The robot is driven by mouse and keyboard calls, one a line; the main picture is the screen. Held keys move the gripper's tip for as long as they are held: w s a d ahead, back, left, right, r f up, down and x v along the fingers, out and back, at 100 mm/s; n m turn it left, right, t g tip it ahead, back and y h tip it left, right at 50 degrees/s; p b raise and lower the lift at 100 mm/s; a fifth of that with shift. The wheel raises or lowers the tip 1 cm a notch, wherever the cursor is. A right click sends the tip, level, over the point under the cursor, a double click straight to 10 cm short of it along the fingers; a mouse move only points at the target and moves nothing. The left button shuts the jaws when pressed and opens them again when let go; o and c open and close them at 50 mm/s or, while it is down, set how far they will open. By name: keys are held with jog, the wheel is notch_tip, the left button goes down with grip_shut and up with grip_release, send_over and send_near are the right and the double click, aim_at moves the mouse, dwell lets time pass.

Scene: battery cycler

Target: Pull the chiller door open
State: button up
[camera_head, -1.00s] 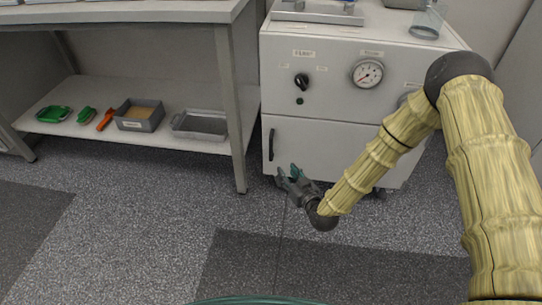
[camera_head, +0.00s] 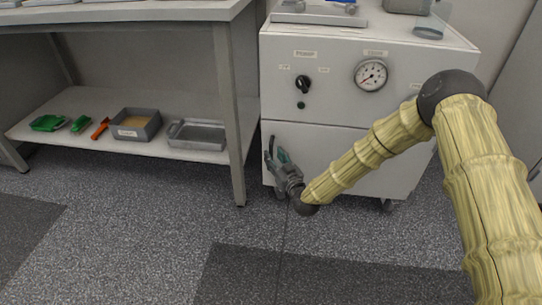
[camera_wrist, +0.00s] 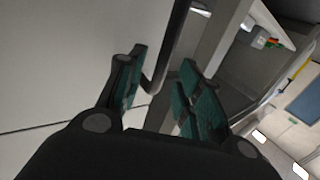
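The chiller door (camera_head: 312,140) is the pale lower front panel of the white cabinet, and it looks closed. Its dark vertical handle (camera_head: 271,148) is at the door's left edge, partly covered by my gripper. My gripper (camera_head: 276,158) is at the handle's height, just in front of it. In the wrist view the two green-padded fingers (camera_wrist: 160,88) are spread apart. The dark handle (camera_wrist: 168,50) runs between them in that view, with gaps to both sides. I cannot tell how deep it sits between the fingers. The door face (camera_wrist: 60,60) fills the left of the wrist view.
A workbench (camera_head: 229,90) stands close left of the cabinet, its leg near my gripper. Its lower shelf holds a grey bin (camera_head: 137,133), a metal tray (camera_head: 197,145) and green and orange tools. A knob (camera_head: 303,84) and gauge (camera_head: 371,75) are above the door. Floor in front is clear.

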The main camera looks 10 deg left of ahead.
aim_at(271, 152)
jog(key=shift+b+x, duration=0.45)
jog(key=shift+x, duration=1.3)
grip_shut()
